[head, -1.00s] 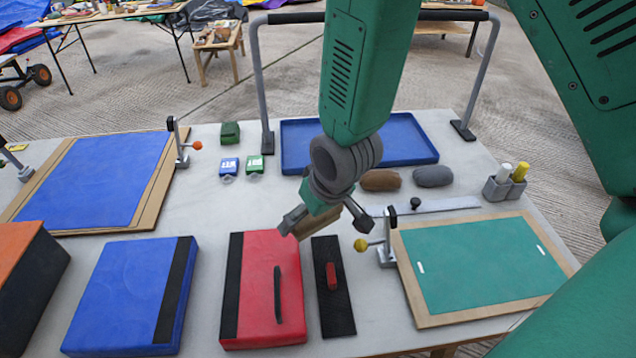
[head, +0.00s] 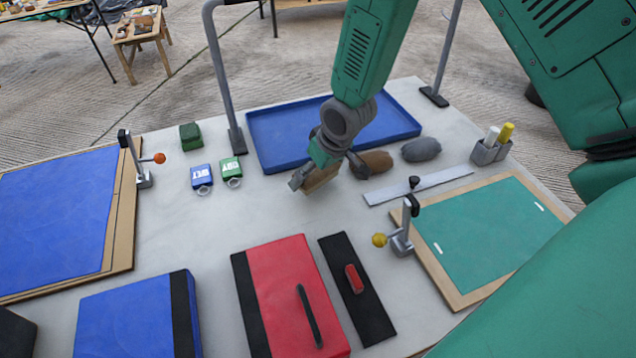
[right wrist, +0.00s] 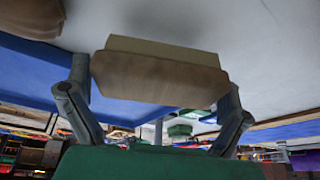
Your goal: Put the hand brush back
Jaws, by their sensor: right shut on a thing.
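The hand brush (head: 319,180) has a brown wooden back and a paler bristle block. My right gripper (head: 323,174) is shut on it and holds it in front of the blue tray (head: 270,163), by the tray's near edge. In the right wrist view the brush (right wrist: 160,76) spans between the two fingers, with its pale side toward the grey table top. Whether the brush touches the table is hard to tell. The gripper hides part of the brush in the head view. My left gripper is not in view.
A brown rounded block (head: 376,163) and a grey one (head: 422,149) lie right of the gripper. Blue (head: 202,178) and green (head: 232,170) small containers stand to the left. A metal ruler (head: 430,185), clamps and a red pad (head: 290,290) are near. Table between pad and tray is clear.

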